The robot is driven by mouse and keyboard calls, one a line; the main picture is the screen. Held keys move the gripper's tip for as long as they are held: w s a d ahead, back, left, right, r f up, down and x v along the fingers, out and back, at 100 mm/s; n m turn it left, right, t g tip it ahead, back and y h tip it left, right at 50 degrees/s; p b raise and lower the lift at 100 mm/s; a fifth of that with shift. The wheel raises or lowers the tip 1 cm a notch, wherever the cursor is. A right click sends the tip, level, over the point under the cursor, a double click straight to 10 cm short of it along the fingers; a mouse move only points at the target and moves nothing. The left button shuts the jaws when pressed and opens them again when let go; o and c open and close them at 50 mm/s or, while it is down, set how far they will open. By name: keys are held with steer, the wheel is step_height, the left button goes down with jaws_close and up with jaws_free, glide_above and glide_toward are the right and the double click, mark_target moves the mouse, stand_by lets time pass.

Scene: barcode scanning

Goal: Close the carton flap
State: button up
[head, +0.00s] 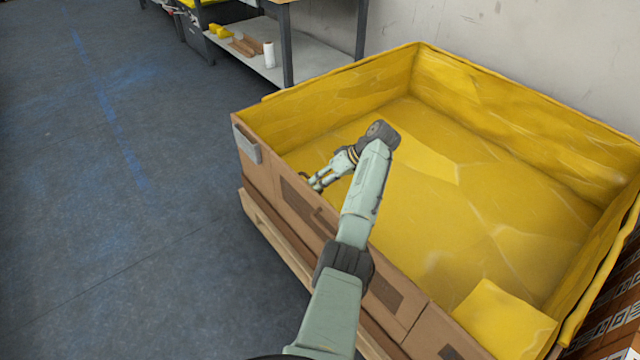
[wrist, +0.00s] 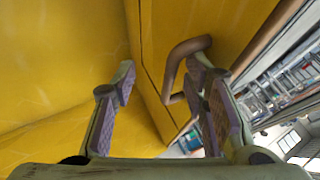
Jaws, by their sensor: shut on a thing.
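The large carton (head: 430,52) is open at the top, brown outside and yellow inside. Its flap (head: 268,182) is on the near-left side and stands roughly upright in line with the wall. My gripper (head: 314,183) is at the flap's top edge, reaching down from the carton's inner side. In the wrist view, my gripper (wrist: 160,95) has a finger on either side of the yellow panel edge and is shut on the flap. A brown curved handle (wrist: 177,60) shows beside the right finger. The exact contact is hidden in the head view.
The carton rests on a wooden pallet (head: 270,228). A workbench with a lower shelf (head: 262,60) stands behind. The blue-grey floor (head: 100,200) on the left is clear. A pale wall is at the back.

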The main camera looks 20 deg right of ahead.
steer(key=shift+g, duration=0.5)
steer(key=s+f, duration=0.1)
steer(key=f, duration=0.1)
steer(key=s+d+f, duration=0.1)
steer(key=s, duration=0.1)
steer(key=shift+d+f, duration=0.15)
steer(key=shift+f, duration=0.2)
steer(key=d+r, duration=0.2)
steer(key=r, duration=0.4)
steer(key=d+r+t, duration=0.1)
steer(key=d+r, duration=0.2)
steer(key=r, duration=0.4)
steer(key=shift+s+d, duration=0.25)
steer(key=shift+s, duration=0.05)
